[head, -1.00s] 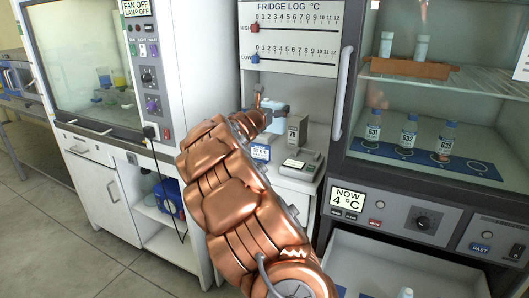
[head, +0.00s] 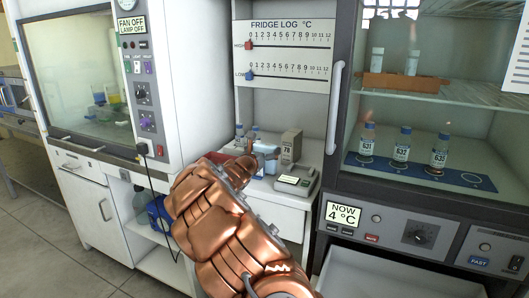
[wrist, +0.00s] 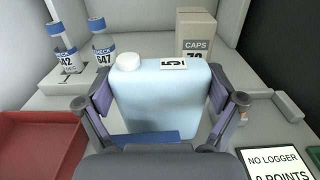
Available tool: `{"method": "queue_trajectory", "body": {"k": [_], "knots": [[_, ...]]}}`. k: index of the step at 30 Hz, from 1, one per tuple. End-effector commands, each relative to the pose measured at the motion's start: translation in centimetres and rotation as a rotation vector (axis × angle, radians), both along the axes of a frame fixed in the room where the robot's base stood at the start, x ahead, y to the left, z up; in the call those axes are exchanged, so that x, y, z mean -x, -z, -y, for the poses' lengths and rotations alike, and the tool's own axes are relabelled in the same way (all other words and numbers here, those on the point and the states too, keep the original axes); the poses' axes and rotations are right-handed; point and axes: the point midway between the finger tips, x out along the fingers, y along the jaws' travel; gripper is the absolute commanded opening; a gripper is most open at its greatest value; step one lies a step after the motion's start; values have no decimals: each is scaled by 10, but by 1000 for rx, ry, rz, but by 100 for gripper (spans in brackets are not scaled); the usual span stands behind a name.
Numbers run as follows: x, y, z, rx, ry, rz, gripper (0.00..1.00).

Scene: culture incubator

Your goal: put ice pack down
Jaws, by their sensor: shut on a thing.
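The ice pack (wrist: 160,95) is a pale blue block with a white cap and a small number label on top. My gripper (wrist: 160,104) is shut on it, with one finger on each side, in the wrist view. In the head view the ice pack (head: 267,150) shows as a small pale blue patch at the end of my copper arm, low over the white counter (head: 272,194) between the fume hood and the fridge. My gripper (head: 256,156) is partly hidden there by my arm. I cannot tell whether the pack's underside touches the counter.
Two labelled bottles, 642 (wrist: 65,50) and 647 (wrist: 104,48), stand left behind the pack. A CAPS box (wrist: 195,38) stands behind it. A red tray (wrist: 38,140) is at left. A small device (head: 294,181) sits on the counter's right. The fridge (head: 420,100) is at right.

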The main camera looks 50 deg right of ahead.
Motion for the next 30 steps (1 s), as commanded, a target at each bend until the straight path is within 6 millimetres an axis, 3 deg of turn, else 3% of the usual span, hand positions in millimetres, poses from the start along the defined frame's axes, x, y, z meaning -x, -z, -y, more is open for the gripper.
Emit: {"method": "queue_trajectory", "body": {"k": [12, 13, 15, 27, 30], "knots": [[0, 5, 0, 1, -1, 2, 45], [0, 5, 0, 0, -1, 2, 94], [0, 4, 0, 0, -1, 3, 100], [-1, 0, -1, 0, -2, 2, 100], [1, 2, -10, 0, -3, 0, 100]]}}
